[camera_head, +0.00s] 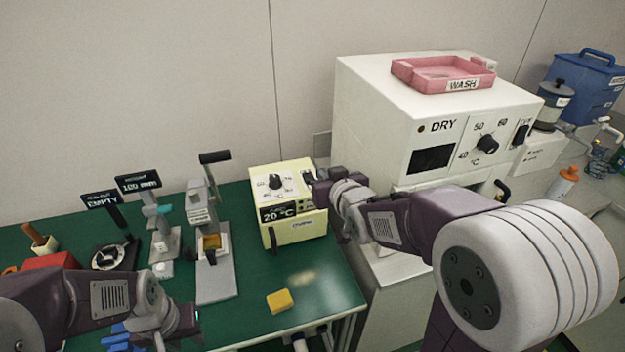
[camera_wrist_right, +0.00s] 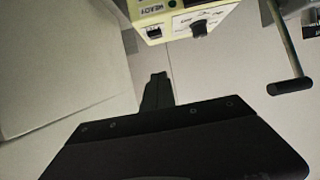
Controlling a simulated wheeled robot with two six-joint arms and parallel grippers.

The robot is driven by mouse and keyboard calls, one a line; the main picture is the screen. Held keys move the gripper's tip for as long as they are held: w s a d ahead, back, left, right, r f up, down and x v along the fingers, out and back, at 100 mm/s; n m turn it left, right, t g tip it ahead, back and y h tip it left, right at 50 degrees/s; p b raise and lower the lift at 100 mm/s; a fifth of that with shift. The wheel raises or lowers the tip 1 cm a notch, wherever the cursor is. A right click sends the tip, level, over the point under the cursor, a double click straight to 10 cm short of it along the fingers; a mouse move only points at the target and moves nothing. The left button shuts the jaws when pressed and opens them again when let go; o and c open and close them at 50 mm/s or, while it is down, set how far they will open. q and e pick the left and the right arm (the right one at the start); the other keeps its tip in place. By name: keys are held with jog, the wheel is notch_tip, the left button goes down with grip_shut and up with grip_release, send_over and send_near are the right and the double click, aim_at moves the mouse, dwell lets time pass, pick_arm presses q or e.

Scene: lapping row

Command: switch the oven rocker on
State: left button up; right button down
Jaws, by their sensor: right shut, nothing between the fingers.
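A cream-yellow box (camera_head: 290,228) reading 20 °C stands on the green bench, with a dial on its sloped top. In the right wrist view its panel shows inverted, with a small dark rocker (camera_wrist_right: 153,31) beside a black knob (camera_wrist_right: 199,28). A larger white cabinet marked DRY (camera_head: 365,130) stands to the right, with a dial and a dark rocker (camera_head: 521,135) on its front. My right gripper (camera_head: 314,183) is at the yellow box's upper right edge; its fingers (camera_wrist_right: 157,90) are shut and empty. Contact cannot be told. My left gripper (camera_head: 180,325) is low at left, fingers unclear.
A pink WASH tray (camera_head: 405,75) sits on the cabinet. A lever press (camera_head: 212,275) stands left of the yellow box, and a yellow block (camera_head: 280,301) lies in front. A blue container (camera_head: 585,90) and an orange-capped bottle (camera_head: 563,184) are at right. The front bench is partly clear.

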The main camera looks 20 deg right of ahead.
send_over(309, 176)
jog(key=s, duration=0.4)
notch_tip(309, 176, down, 4)
jog(key=shift+w+d+r, duration=0.1)
jog(key=shift+r, duration=0.15)
notch_tip(309, 176, down, 3)
jog(key=shift+w+f, duration=0.1)
jog(key=shift+f, duration=0.45)
jog(key=shift+f+b, duration=0.5)
jog(key=shift+b, duration=0.35)
jog(key=shift+s+r, duration=0.2)
jog(key=shift+s, duration=0.05)
jog(key=shift+r+p, duration=0.75)
jog(key=shift+r, duration=0.05)
